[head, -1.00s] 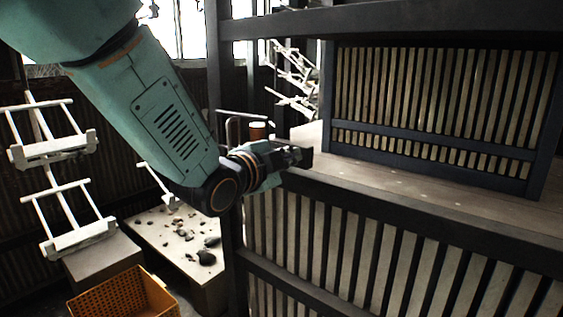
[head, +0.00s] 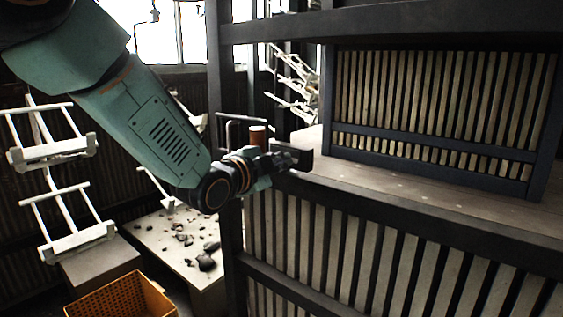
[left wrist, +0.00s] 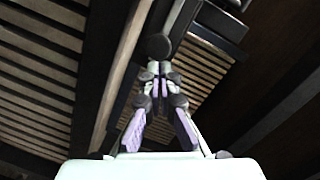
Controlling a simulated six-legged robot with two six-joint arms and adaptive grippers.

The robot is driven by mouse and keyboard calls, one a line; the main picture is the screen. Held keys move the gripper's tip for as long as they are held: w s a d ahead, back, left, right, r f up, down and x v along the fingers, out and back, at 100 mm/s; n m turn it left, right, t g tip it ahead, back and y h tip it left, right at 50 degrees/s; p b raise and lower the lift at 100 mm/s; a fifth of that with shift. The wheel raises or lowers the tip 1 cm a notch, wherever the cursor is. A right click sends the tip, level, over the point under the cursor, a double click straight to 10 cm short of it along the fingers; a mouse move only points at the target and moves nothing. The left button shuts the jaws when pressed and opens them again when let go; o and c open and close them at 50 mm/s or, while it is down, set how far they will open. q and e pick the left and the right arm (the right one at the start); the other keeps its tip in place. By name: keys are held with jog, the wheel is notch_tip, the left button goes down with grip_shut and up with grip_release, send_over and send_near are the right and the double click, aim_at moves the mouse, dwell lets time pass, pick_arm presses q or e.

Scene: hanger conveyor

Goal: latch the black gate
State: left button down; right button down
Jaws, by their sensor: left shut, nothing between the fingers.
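A dark-framed slatted panel (head: 436,141), which looks like the black gate, stands upright on a wooden ledge at the right in the head view. My left gripper (head: 297,156) is at the near left corner of that ledge, left of the panel and apart from it. In the left wrist view the left gripper (left wrist: 159,72) is shut and empty, its fingers drawn together close to a round dark knob (left wrist: 158,46). I cannot tell whether they touch it. Dark bars and pale slats lie beyond. I cannot make out a latch for certain. My right gripper is not in view.
A slatted fence (head: 330,237) with dark rails runs below the ledge (head: 400,182). A dark post (head: 231,240) stands beside my left forearm. A yellow crate (head: 120,299), white hanger frames (head: 70,205) and a table with dark stones (head: 150,232) are at the left.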

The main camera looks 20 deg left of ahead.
pick_arm(q)
jog(key=a, duration=0.1)
jog(key=w+a+p, duration=0.1)
jog(key=a, duration=0.1)
jog(key=shift+w+a, duration=0.2)
jog(key=shift+a, duration=0.1)
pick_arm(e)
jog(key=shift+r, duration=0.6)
pick_arm(q)
jog(key=shift+d+r, duration=0.1)
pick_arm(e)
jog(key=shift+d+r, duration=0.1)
